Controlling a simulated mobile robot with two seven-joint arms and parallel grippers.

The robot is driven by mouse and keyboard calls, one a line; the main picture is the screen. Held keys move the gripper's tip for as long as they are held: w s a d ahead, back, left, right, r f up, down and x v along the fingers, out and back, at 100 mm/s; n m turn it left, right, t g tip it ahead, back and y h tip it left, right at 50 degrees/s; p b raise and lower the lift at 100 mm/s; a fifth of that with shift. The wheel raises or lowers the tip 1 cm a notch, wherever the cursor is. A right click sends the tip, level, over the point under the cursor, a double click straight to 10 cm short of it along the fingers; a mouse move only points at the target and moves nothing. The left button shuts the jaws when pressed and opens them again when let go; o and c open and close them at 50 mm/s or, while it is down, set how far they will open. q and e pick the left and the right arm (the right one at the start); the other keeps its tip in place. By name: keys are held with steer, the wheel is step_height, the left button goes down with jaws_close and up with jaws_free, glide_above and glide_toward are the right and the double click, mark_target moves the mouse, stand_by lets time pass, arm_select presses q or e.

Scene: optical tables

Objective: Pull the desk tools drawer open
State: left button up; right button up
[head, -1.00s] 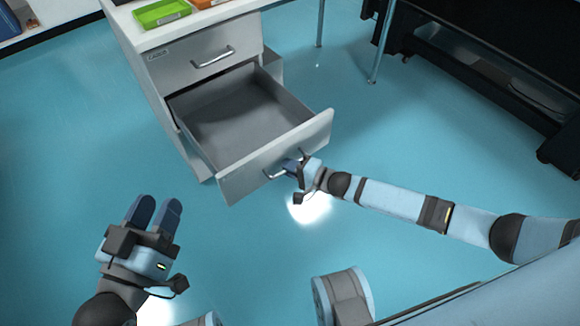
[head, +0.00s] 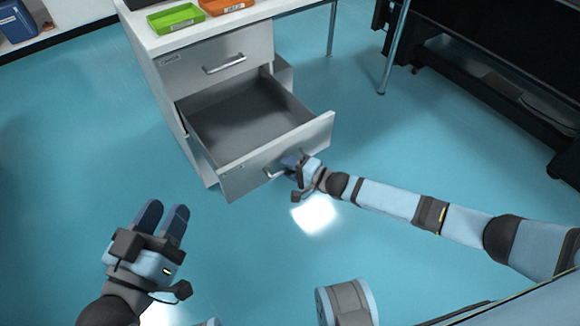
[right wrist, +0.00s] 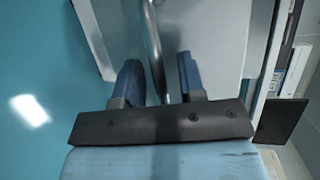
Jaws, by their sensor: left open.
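The lower drawer (head: 275,155) of the grey desk unit is pulled out, and its inside looks empty. My right gripper (head: 290,165) is at this drawer's bar handle (head: 270,172). In the right wrist view the handle (right wrist: 152,45) runs between the two blue fingers (right wrist: 160,80). A gap shows beside the handle, most clearly on its right; whether a finger presses on it, I cannot tell. My left gripper (head: 162,216) is open and empty, over the floor at the lower left, away from the drawer.
The upper drawer (head: 218,66) is shut. A green tray (head: 176,17) and an orange tray (head: 225,4) lie on the desk top. A dark table (head: 490,70) stands at the right, with a thin metal leg (head: 396,50) near it. The blue floor around the open drawer is clear.

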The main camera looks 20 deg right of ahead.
arm_select(q)
steer(key=shift+n+t+y, duration=0.3)
steer(key=shift+t, duration=0.6)
steer(key=r+p, duration=0.4)
steer(key=shift+s+a+r+p, duration=0.15)
steer(key=shift+a+r+p, duration=0.15)
steer(key=shift+a, duration=0.1)
arm_select(e)
steer(key=v, duration=1.4)
steer(key=shift+r, duration=0.1)
